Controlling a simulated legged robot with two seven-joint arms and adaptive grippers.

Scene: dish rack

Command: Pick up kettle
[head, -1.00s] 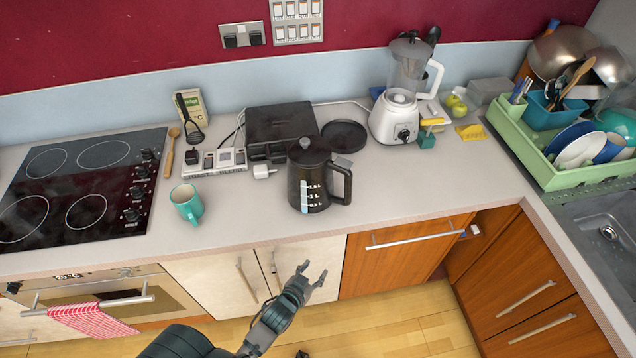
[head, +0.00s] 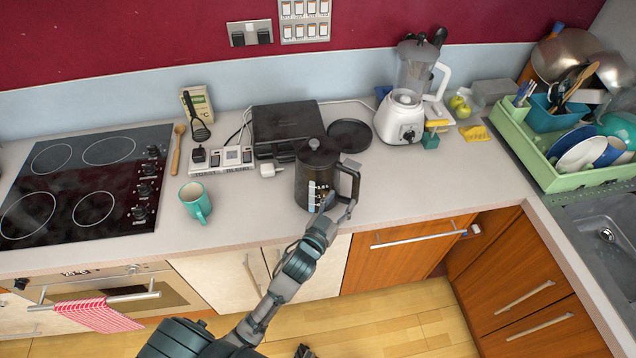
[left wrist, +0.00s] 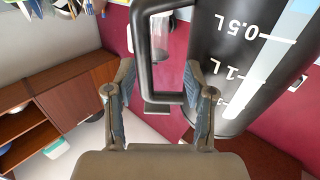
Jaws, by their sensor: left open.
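The dark kettle (head: 314,172) stands upright on the counter, with a lid, a level scale on its front and its handle on the right side. It also shows close up in the left wrist view (left wrist: 235,65), with its handle (left wrist: 140,50) reaching down between the fingers. My left gripper (head: 338,203) is open at the handle, one finger on each side in the left wrist view (left wrist: 160,100). I cannot tell whether the fingers touch the handle. My right gripper is not clearly in view.
A teal mug (head: 195,201) stands left of the kettle. Behind are a black appliance (head: 284,125), a round black plate (head: 350,134) and a socket strip (head: 222,160). A white blender (head: 402,115) stands at the back right. The counter right of the kettle is clear.

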